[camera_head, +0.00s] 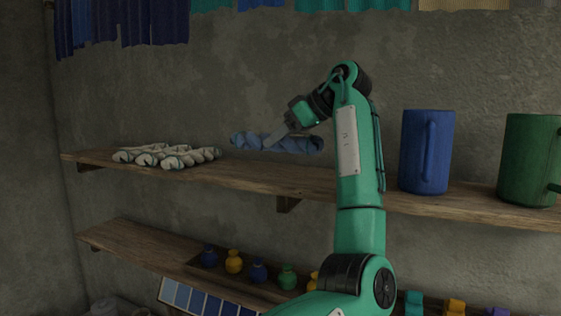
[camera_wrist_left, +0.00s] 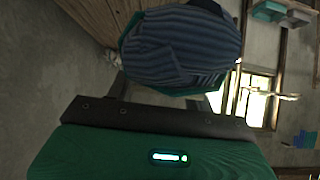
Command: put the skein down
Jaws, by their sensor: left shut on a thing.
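The blue skein (camera_head: 305,145) is a twisted, elongated bundle, lying roughly level just over the back part of the upper wooden shelf (camera_head: 255,178). I cannot tell whether it touches the shelf. My left gripper (camera_head: 272,140) is shut on the skein near its middle, reaching it from the upper right. In the left wrist view the ribbed blue skein (camera_wrist_left: 185,45) fills the top middle, close to the camera; the fingertips are mostly hidden there. My right gripper is not in view.
Several white skeins (camera_head: 168,156) lie left on the upper shelf. A blue mug (camera_head: 415,150) and a green mug (camera_head: 527,160) stand at its right. Small coloured jars (camera_head: 234,262) stand on the lower shelf (camera_head: 130,240). Coloured cloths (camera_head: 120,22) hang above.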

